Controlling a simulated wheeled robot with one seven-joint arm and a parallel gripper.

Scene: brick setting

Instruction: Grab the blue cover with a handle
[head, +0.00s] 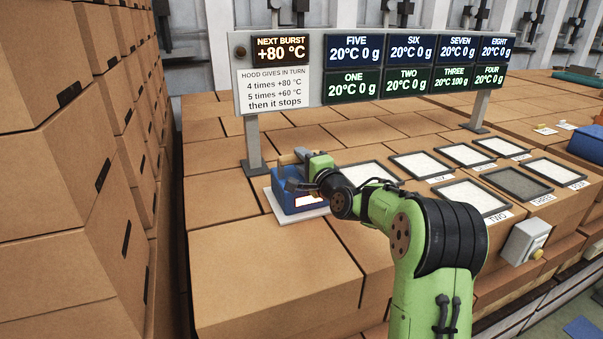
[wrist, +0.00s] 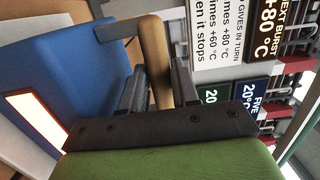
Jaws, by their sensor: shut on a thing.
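The blue cover (head: 290,203) sits on a pale plate (head: 268,199) on top of the cardboard boxes, with a glowing pale panel (wrist: 36,118) on one side. The blue body of the cover (wrist: 70,75) fills the left of that view. In the head view my green arm hides part of the cover's right side.
A sign board (head: 370,65) on two posts stands just behind the cover, reading "NEXT BURST +80 °C" and listing several pans. Several framed pans of pale or grey grains (head: 475,196) lie to the right. Tall stacked boxes (head: 60,180) stand at left. The box tops in front (head: 270,275) are clear.

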